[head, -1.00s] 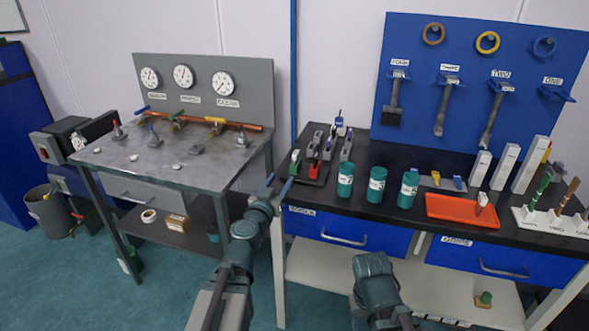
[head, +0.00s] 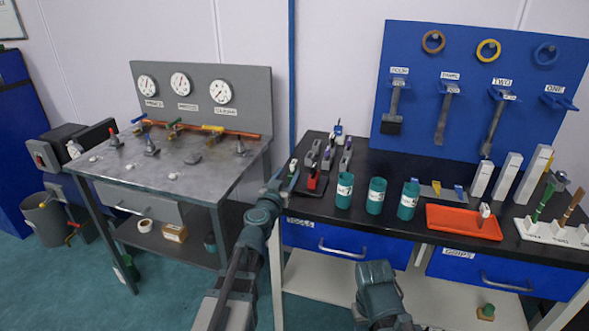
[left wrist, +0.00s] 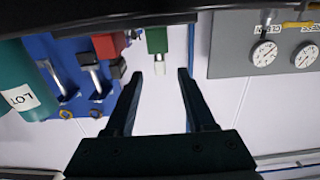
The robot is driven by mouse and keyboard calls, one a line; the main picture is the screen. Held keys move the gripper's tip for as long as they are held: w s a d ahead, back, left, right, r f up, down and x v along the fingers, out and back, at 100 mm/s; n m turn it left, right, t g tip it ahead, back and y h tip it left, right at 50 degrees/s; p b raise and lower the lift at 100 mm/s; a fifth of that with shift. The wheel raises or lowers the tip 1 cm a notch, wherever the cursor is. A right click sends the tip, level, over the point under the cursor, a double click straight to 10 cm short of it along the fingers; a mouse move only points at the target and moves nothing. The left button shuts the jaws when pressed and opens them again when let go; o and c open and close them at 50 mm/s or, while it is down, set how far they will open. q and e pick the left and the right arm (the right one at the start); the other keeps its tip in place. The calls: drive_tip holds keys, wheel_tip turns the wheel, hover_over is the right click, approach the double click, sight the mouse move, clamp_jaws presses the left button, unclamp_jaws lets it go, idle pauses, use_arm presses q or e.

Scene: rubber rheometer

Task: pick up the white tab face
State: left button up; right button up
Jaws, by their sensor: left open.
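In the left wrist view, a small green block (left wrist: 156,40) has a pale white tab (left wrist: 159,66) on its end, between the lines of my open left gripper's fingers (left wrist: 157,74). The fingers stand apart on either side, with nothing held; I cannot tell how far beyond the fingertips the tab lies. In the head view, my left gripper (head: 281,181) is at the left edge of the black bench top, beside the rack of small coloured blocks, and partly hides the green block. Its white tab (head: 293,163) shows just above the gripper.
A red block (head: 312,180) and several grey pieces stand close to the right of my left gripper. Teal canisters (head: 376,196) labelled in white and an orange tray (head: 462,222) are farther right. The grey gauge table (head: 190,172) is left, across a gap.

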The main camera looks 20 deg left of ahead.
sight(292, 170)
use_arm(q)
drive_tip(key=w, duration=0.5)
drive_tip(key=shift+d+f, duration=0.1)
drive_tip(key=shift+f, duration=0.15)
clamp_jaws()
